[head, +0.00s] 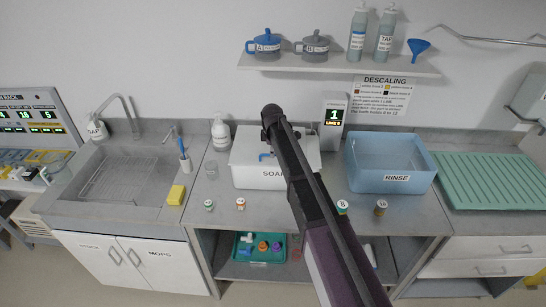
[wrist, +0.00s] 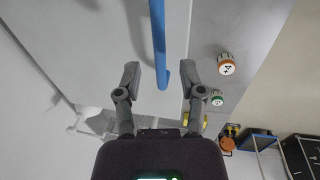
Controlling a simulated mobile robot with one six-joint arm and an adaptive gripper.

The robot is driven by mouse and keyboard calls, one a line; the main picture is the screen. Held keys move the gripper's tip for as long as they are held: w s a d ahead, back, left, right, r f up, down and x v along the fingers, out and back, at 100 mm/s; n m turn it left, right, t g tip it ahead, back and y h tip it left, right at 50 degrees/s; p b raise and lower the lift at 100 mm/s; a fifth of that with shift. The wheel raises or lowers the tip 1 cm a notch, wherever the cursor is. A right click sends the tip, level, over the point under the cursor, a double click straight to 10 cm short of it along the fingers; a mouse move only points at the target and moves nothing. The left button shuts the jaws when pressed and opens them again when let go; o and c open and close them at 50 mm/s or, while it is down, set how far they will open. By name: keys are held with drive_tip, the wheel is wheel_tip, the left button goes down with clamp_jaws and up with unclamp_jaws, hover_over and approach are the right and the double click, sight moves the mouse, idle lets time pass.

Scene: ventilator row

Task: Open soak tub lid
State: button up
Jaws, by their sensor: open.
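The white soak tub (head: 262,178) stands on the counter, labelled SOAK, with its pale lid (head: 247,143) lying shut on top. A blue bar handle (head: 264,156) on the lid is mostly hidden by my arm in the head view. In the wrist view the blue handle (wrist: 158,38) runs down from the top edge and ends between my fingers. My gripper (wrist: 161,73) is open, one finger on each side of the handle, with a visible gap on both sides. How far it is above the lid is hard to tell.
A blue RINSE tub (head: 392,182) stands right of the soak tub. Several small capped jars, including an orange-capped jar (wrist: 226,64), stand along the counter front. A soap bottle (head: 221,133) is at the left. A shelf (head: 340,66) with pots and bottles hangs above.

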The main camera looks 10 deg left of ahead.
drive_tip(key=shift+w+f+b, duration=0.15)
drive_tip(key=shift+f+b, duration=0.35)
drive_tip(key=shift+f, duration=0.3)
clamp_jaws()
